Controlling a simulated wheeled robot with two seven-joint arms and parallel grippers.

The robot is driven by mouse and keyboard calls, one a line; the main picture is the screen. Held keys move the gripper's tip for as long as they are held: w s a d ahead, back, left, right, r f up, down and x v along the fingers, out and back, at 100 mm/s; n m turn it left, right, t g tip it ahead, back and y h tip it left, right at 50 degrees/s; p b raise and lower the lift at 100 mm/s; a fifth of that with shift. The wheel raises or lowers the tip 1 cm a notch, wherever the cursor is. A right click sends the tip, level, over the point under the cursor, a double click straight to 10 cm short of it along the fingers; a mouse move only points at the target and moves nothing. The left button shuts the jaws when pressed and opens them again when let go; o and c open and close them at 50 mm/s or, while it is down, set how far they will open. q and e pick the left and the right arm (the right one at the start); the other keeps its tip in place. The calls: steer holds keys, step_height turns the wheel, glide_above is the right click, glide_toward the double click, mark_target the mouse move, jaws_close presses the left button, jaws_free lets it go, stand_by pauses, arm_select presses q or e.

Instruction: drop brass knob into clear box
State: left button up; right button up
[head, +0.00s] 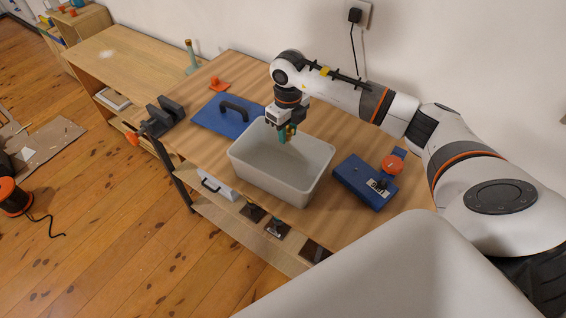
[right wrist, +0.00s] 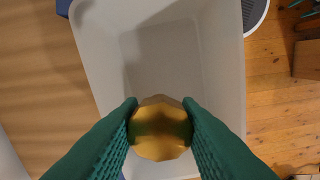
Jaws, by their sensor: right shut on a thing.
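The brass knob (right wrist: 160,128) is gold and rounded, and sits between the green fingertips of my right gripper (right wrist: 160,118) in the right wrist view. My right gripper is shut on it. In the head view the right gripper (head: 286,136) points down over the back part of the box (head: 262,181), with the knob mostly hidden by the fingers. The box is a whitish, open-topped bin on the workbench, and it looks empty inside. It also shows below the knob in the right wrist view (right wrist: 170,60). My left gripper is not in view.
On the wooden workbench (head: 226,66), a blue panel with a dark handle (head: 225,114) lies left of the box. A blue case (head: 364,181) with an orange round part (head: 392,164) is to its right. A vise (head: 165,113) is at the left edge.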

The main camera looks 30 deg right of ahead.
steer(key=shift+f, duration=0.45)
step_height(320, 180, down, 5)
steer(key=b, duration=0.3)
steer(key=shift+f+b, duration=0.15)
steer(key=shift+b, duration=0.2)
steer(key=o, duration=0.9)
steer(key=shift+o, duration=0.2)
step_height(320, 180, up, 12)
steer(key=shift+r+b, duration=0.1)
steer(key=shift+b, duration=0.95)
